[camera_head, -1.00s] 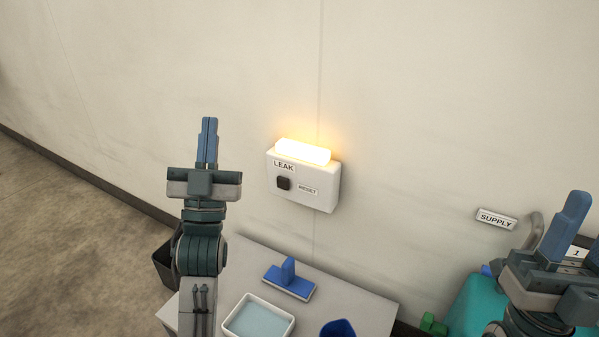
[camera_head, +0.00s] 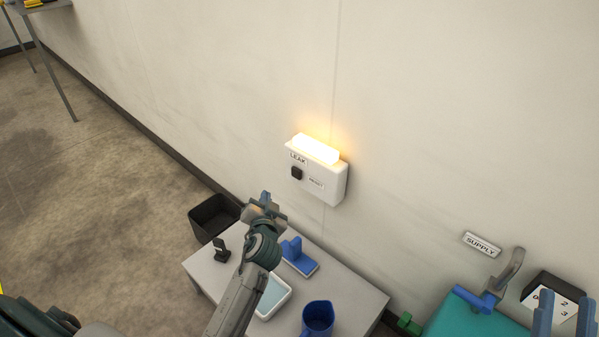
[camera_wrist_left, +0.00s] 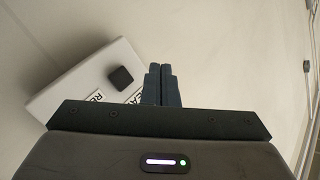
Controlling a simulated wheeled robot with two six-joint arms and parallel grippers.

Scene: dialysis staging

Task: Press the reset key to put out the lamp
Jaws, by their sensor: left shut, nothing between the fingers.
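The white wall box (camera_head: 334,183) carries a lit yellow-white lamp (camera_head: 316,149) along its top. A small black square key (camera_head: 296,173) sits on its front between the LEAK and RESET labels. My left gripper (camera_head: 265,197) is shut and empty, below and to the left of the key in the head view. In the left wrist view the box (camera_wrist_left: 75,82) and key (camera_wrist_left: 121,77) lie left of my shut fingers (camera_wrist_left: 161,68), which show no contact with the key. The lamp is not seen there. My right gripper (camera_head: 565,314) is at the bottom right, its fingers apart.
Below the box stands a grey table (camera_head: 345,285) with a blue block-like item (camera_head: 299,257), a tray (camera_head: 272,298), a blue jug (camera_head: 318,317) and a black item (camera_head: 221,250). A black bin (camera_head: 212,216) is beside it. A SUPPLY sign (camera_head: 482,244) is at right.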

